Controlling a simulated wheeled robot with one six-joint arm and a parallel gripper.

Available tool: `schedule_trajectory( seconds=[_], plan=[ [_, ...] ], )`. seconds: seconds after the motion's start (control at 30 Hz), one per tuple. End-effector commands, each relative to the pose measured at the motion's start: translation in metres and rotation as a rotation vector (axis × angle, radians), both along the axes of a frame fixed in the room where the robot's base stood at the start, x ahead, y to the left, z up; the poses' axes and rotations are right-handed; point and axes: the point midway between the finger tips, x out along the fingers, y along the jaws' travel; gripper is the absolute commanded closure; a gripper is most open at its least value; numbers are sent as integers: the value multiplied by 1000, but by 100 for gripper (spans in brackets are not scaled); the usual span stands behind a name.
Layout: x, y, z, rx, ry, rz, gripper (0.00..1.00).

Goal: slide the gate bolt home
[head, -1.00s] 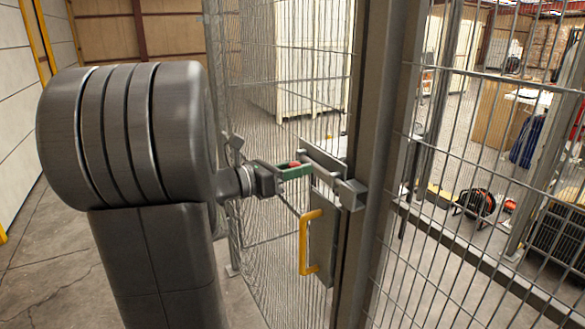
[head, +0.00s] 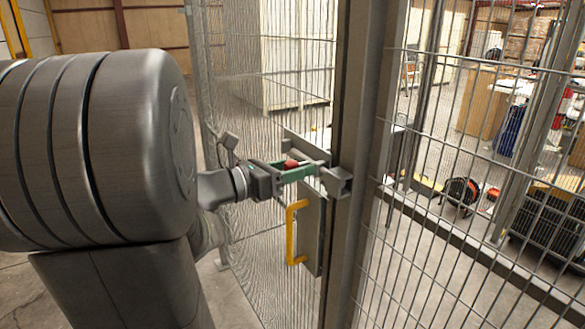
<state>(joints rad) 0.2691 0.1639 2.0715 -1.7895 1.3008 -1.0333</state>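The gate bolt is a grey rod with a red knob (head: 291,164), seen on the gate's edge in the middle of the head view. The rod points right toward a grey keeper (head: 338,181) on the post. Its tip reaches close to the keeper; I cannot tell how far in it sits. My gripper (head: 298,173) has green fingers and comes from the left. The fingers lie along both sides of the red knob and look closed on it. The near finger hides the knob's lower part. A yellow handle (head: 291,233) is below the bolt.
The mesh gate (head: 265,120) stands left of the upright steel post (head: 366,150). Fixed mesh fence (head: 450,220) runs to the right of the post. Behind it are a cable reel (head: 461,192) and a black crate (head: 548,218). My arm fills the left side.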

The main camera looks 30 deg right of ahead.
Motion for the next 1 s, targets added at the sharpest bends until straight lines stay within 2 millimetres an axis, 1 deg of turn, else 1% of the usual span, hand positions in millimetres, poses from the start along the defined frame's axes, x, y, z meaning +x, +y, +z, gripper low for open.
schedule_trajectory(
  seconds=[0.17, 0.27, 1.0],
  plan=[
    [0, 3, 0, 0, 0, 2, 50],
    [1, 10, -1, 1, -1, 4, 50],
    [-7, 103, -1, 1, -1, 5, 50]
  ],
)
